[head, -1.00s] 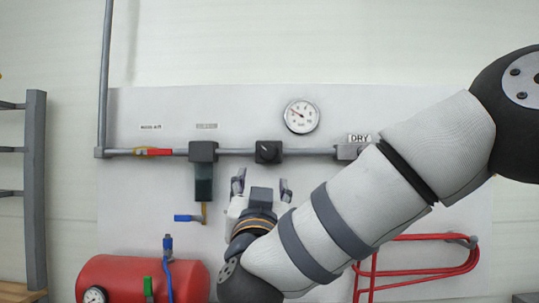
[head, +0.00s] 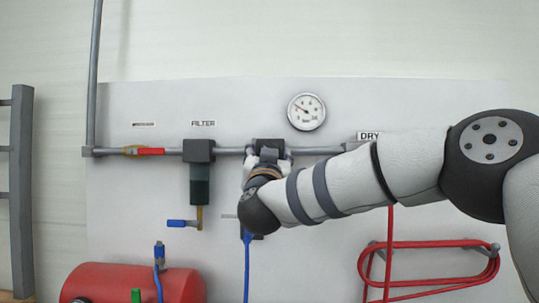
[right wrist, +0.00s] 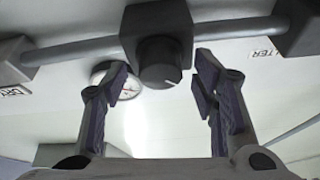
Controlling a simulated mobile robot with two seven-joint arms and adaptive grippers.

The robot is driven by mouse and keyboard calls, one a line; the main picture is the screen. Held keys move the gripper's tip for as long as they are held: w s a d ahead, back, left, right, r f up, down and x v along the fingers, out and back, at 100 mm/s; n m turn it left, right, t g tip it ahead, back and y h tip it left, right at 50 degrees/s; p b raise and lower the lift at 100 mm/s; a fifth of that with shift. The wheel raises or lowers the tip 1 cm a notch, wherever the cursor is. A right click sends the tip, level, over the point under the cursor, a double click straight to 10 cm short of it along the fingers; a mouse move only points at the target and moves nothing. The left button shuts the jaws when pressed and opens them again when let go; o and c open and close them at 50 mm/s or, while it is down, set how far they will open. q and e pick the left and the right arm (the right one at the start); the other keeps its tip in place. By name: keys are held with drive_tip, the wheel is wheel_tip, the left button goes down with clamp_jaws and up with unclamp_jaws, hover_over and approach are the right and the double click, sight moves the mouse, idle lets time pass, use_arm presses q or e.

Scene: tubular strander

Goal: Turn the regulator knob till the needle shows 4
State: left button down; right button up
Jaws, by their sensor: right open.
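The regulator is a dark block (head: 268,144) on the grey pipe, below the round white gauge (head: 306,112). The gauge's needle points up and left; the number at its tip is too small to read surely. My right gripper (head: 268,156) is at the regulator and hides the knob in the head view. In the right wrist view the black round knob (right wrist: 158,62) shows a white mark. The open fingers of my right gripper (right wrist: 162,72) stand on either side of the knob's front, with gaps visible. My left gripper is not in view.
A filter (head: 200,180) with a blue-handled valve hangs left of the regulator. A red-handled valve (head: 150,151) sits further left on the pipe. A red tank (head: 130,285) is at lower left, a coiled red hose (head: 430,245) at right. A blue hose (head: 247,270) hangs below my gripper.

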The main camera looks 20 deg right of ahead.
drive_tip(key=c, duration=1.2)
drive_tip(key=shift+o, duration=0.2)
drive_tip(key=shift+a+f+m, duration=0.1)
drive_tip(key=shift+m, duration=0.3)
drive_tip(key=shift+w+a+m+g+h, duration=0.1)
drive_tip(key=shift+m+g+h, duration=0.5)
drive_tip(key=shift+m, duration=0.95)
drive_tip(key=shift+s+m+g+h, duration=0.1)
drive_tip(key=shift+m+g+h, duration=0.25)
drive_tip(key=shift+m+h, duration=0.8)
drive_tip(key=shift+w+a+m+g+h, duration=0.1)
drive_tip(key=shift+m+g+h, duration=0.3)
drive_tip(key=shift+m, duration=1.5)
drive_tip(key=shift+m+g, duration=0.25)
drive_tip(key=shift+m, duration=0.05)
